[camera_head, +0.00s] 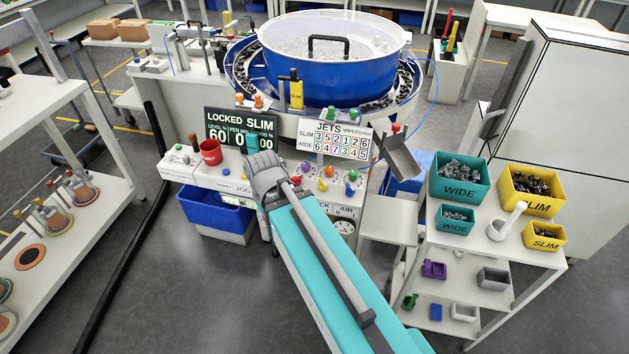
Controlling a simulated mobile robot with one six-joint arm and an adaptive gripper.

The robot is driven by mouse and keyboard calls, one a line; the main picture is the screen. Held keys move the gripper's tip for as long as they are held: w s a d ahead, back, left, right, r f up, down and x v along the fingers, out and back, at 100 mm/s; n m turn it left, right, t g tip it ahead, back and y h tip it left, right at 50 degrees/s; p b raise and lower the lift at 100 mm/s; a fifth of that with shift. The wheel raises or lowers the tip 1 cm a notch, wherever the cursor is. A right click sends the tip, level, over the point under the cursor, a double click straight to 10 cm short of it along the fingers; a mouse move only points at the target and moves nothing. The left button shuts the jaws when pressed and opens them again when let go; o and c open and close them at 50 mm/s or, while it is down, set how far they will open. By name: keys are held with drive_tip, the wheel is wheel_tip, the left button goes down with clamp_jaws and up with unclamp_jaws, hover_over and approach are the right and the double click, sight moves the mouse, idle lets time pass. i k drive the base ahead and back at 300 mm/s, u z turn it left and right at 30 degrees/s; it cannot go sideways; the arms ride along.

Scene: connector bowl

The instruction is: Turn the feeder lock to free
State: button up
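The dark display board (241,128) of the feeder reads "LOCKED SLIM" with smaller figures under it. My arm reaches from the bottom of the view up to the control desk (220,180). Its grey wrist is in front of the desk, just below the display. My gripper (256,150) is at the far end, small and largely hidden by my wrist, so its fingers cannot be made out. I cannot pick out the feeder lock; my arm covers the middle of the desk and may hide it. The blue feeder bowl (310,85) with a clear lid stands behind.
A red mug (211,152) stands on the desk left of my wrist. Several coloured knobs (328,171) are to its right, below the "JETS" board (334,140). A grey chute (401,158) and a shelf (490,248) with WIDE and SLIM bins are at right. A blue crate (213,209) is below left.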

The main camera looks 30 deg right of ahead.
sight(324, 186)
drive_tip(key=u, duration=0.4)
drive_tip(key=k, duration=1.35)
drive_tip(key=z, duration=0.65)
drive_tip(key=i, duration=1)
drive_tip(key=u, duration=0.05)
